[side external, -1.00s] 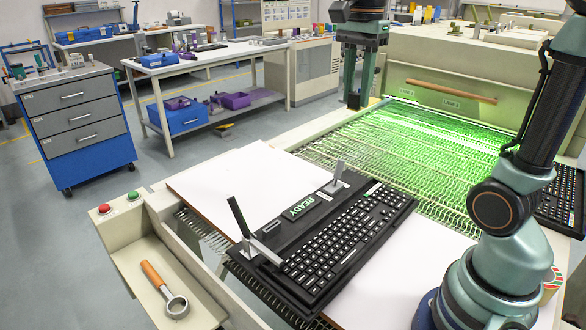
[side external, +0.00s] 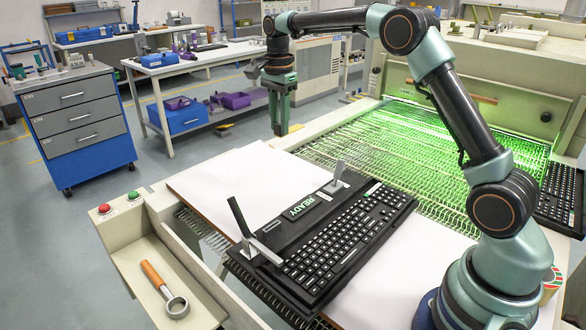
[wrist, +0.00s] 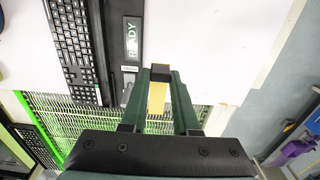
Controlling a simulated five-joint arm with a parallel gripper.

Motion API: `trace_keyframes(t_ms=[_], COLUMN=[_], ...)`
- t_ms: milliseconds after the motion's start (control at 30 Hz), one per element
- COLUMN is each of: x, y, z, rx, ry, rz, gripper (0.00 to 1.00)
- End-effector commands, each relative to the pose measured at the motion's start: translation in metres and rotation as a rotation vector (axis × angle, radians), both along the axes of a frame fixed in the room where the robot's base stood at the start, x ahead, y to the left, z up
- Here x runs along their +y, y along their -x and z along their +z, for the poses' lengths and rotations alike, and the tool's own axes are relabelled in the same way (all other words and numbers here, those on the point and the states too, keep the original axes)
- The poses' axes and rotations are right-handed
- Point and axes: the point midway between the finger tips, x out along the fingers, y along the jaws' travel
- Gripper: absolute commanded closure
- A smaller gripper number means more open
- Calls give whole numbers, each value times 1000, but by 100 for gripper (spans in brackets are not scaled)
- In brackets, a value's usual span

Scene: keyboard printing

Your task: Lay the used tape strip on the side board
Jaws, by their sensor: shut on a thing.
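My gripper (side external: 281,130) hangs fingers down in the side view, beyond the far edge of the white board (side external: 228,178) and above it. In the wrist view the gripper (wrist: 160,74) is shut, with a narrow yellow strip (wrist: 157,98) between its fingers, which I take to be the used tape strip. The strip's far end is hidden by the fingertips. The white board lies flat and bare beside the black keyboard (side external: 345,245), and also shows in the wrist view (wrist: 205,40). Another white board (side external: 405,265) lies on the keyboard's other side.
A green-lit mesh conveyor (side external: 400,145) runs behind. A wooden-handled tool (side external: 165,288) lies in the front tray, near red and green buttons (side external: 134,195).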

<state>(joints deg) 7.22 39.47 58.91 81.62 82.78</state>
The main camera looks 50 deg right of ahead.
Motion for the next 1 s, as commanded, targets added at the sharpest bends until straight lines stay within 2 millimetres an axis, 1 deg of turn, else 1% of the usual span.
trace_keyframes(t_ms=[167,500,633,767,1000], x=[1,1,1,0,0], y=[-2,-1,-1,-1,-1], z=[-24,-107,-136,-154,-168], rx=[4,5,5,2,2], ry=[-1,-1,-1,0,0], rz=[0,0,0,0,0], gripper=[100,100,100,100,100])
